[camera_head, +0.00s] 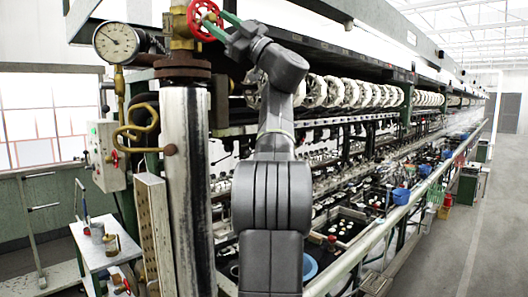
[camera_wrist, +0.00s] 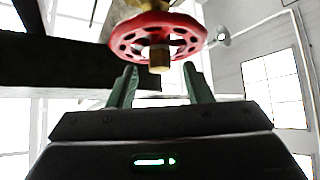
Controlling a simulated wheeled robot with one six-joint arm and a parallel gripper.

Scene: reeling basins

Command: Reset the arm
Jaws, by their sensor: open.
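My gripper (camera_head: 222,24) is raised at the top of the head view, at the end of my dark grey arm. Its two green fingers are open, and it also shows in the wrist view (camera_wrist: 158,85). A red handwheel (camera_head: 206,20) on a brass valve is right by the fingertips. In the wrist view the red handwheel (camera_wrist: 130,35) lies just beyond and above the fingers, with its brass hub nut between the fingertip lines. The fingers do not close on it. Whether a fingertip touches the rim, I cannot tell.
A pressure gauge (camera_head: 116,42) and a thick metal pipe (camera_head: 186,190) stand left of my arm. A control box (camera_head: 106,156) and a small white table (camera_head: 106,240) are further left. The long reeling machine with white reels (camera_head: 340,92) runs back right. The aisle floor (camera_head: 470,230) is clear.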

